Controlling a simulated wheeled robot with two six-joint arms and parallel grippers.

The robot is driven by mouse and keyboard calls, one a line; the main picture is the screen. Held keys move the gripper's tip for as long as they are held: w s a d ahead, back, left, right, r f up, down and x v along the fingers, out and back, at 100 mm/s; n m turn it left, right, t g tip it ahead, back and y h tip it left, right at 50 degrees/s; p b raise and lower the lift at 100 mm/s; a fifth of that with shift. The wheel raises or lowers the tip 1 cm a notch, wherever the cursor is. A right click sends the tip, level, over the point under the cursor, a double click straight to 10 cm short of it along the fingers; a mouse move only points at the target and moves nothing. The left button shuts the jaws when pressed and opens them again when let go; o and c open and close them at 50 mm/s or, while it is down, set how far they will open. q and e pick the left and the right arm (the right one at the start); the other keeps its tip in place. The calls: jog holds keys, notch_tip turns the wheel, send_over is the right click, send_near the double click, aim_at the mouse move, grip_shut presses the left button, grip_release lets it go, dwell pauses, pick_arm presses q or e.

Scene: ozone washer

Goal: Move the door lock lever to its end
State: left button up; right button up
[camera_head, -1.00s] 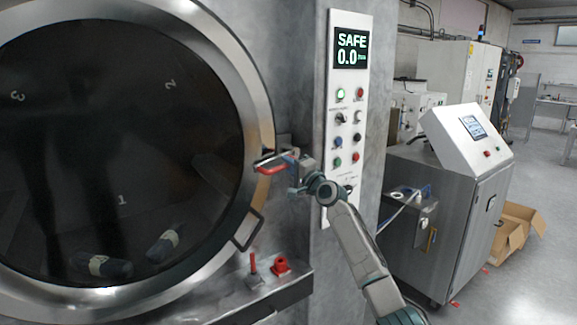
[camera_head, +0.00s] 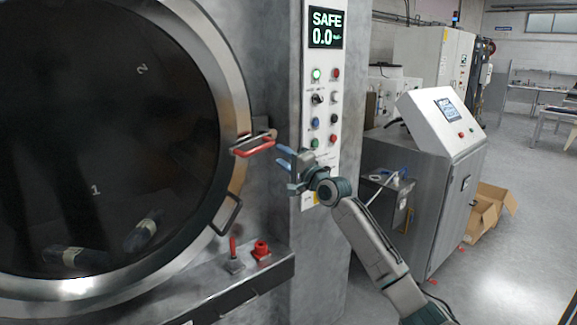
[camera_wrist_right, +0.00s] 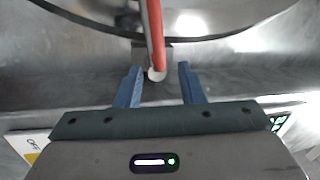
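The red door lock lever (camera_head: 253,148) sticks out at the right rim of the round door (camera_head: 233,100) in the head view, lying nearly level with a slight tilt. The lever (camera_wrist_right: 155,35) also shows in the right wrist view, its pale rounded end near the line between the fingertips. My right gripper (camera_head: 283,168) is open, just right of the lever's free end. In the right wrist view, the blue fingers of the gripper (camera_wrist_right: 160,75) stand apart on either side of the lever, with a gap on both sides. My left gripper is not in view.
A metal door handle (camera_head: 229,216) sits below the lever. A ledge below holds a small red stick (camera_head: 233,247) and a red knob (camera_head: 261,249). A button panel (camera_head: 321,100) reading "SAFE 0.0" is right of the door. A grey cabinet (camera_head: 425,205) stands further right.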

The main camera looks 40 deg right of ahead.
jog(key=shift+v, duration=1.05)
